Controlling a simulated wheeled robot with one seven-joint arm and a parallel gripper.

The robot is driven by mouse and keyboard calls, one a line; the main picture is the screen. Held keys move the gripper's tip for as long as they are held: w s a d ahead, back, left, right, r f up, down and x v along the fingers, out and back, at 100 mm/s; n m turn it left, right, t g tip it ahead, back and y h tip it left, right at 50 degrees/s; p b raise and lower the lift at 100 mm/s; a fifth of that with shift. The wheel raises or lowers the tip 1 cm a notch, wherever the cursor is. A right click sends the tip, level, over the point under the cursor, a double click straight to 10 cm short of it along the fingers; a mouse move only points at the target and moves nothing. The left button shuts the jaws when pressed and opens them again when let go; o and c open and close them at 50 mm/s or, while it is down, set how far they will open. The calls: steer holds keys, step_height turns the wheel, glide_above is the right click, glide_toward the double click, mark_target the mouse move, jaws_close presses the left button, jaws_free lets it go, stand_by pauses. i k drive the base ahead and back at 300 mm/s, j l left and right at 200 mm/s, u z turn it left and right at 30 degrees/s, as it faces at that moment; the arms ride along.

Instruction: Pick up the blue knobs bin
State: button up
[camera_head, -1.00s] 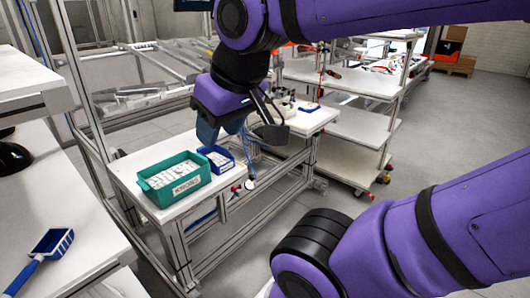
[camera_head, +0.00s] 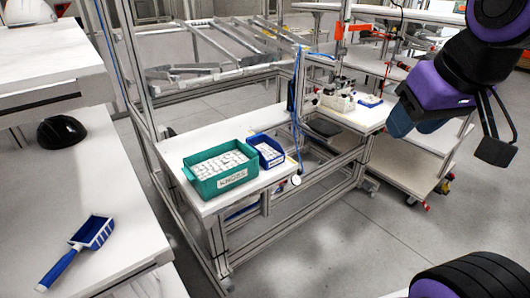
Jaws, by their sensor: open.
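A small blue bin (camera_head: 266,151) filled with white pieces stands upright on a white workbench (camera_head: 222,139). It is close beside the right end of a larger teal bin (camera_head: 221,174), which also holds white pieces and has a label reading KNOBS. Any label on the blue bin is too small to read. My gripper (camera_head: 450,143) is at the upper right, well to the right of both bins, with its fingers spread and nothing between them.
A blue scoop-like tool (camera_head: 80,249) and a black rounded object (camera_head: 61,132) lie on the white table at left. A metal upright (camera_head: 136,70) rises left of the bins. Grey floor is open at lower right.

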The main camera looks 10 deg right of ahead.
mark_target(271, 153)
steer(key=u, duration=2)
steer(key=z, duration=1.9)
steer(key=i+l, duration=0.1)
steer(key=i+l+u, duration=0.1)
steer(key=i+l, duration=0.45)
steer(key=i, duration=0.15)
steer(key=i+l, duration=0.6)
steer(key=i+u, duration=0.05)
steer(key=i, duration=0.05)
